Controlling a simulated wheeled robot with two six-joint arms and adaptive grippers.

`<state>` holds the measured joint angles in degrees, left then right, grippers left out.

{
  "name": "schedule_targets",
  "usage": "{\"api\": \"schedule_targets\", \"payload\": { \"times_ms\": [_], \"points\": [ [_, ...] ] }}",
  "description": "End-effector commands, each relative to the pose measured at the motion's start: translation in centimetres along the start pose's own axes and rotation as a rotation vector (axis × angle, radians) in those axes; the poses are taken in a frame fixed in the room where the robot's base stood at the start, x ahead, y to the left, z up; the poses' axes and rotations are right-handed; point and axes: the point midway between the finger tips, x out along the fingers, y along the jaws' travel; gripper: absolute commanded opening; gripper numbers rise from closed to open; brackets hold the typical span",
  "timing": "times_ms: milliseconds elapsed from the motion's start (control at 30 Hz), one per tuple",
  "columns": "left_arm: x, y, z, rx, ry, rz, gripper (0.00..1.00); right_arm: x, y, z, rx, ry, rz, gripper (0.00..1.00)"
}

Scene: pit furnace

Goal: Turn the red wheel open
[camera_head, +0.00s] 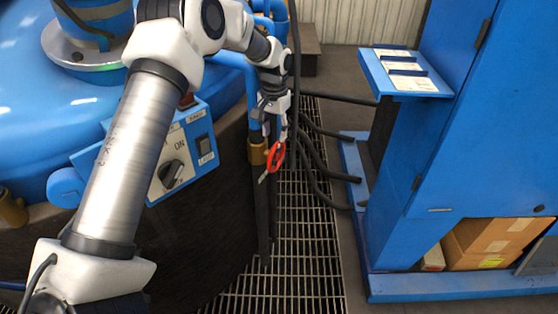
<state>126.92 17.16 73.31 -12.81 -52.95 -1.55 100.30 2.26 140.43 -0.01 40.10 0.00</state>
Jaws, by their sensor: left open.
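The red wheel (276,156) is a small handwheel on a brass valve (257,152) on the blue vertical pipe beside the furnace. It is seen nearly edge-on. My left arm comes in from the left and reaches over the control box. My left gripper (274,136) is open, with its fingers pointing down just above and at the wheel. The fingers overlap the upper part of the wheel in the picture, and I cannot tell whether they touch it. My right gripper is not in view.
A blue control box (181,160) with a black knob is mounted on the blue furnace (30,110). Black hoses (312,165) hang right of the wheel. A blue cabinet (480,120) with a shelf stands at the right. Metal grating (300,270) covers the floor.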

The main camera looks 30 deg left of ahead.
Motion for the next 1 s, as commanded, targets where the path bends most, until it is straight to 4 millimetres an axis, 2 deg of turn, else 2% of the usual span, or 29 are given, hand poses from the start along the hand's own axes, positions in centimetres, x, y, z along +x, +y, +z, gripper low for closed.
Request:
{"api": "schedule_targets", "payload": {
  "times_ms": [200,400,533,767,900,1000],
  "points": [
    [5.4,0.0,0.2,0.001,-0.006,-0.001,0.42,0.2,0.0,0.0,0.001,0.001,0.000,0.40],
    [9.2,0.0,0.1,0.000,-0.003,-0.001,0.42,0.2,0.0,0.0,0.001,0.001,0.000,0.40],
    [10.3,0.0,0.1,0.000,-0.002,-0.001,0.42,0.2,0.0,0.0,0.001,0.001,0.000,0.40],
    [10.4,0.0,0.1,0.000,-0.002,0.000,0.42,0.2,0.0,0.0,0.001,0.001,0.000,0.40],
    [10.4,0.0,0.1,0.000,-0.002,0.000,0.00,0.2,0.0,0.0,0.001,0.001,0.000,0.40],
    [10.4,0.0,0.1,0.001,-0.002,0.000,0.00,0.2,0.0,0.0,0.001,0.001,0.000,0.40]
  ]
}}
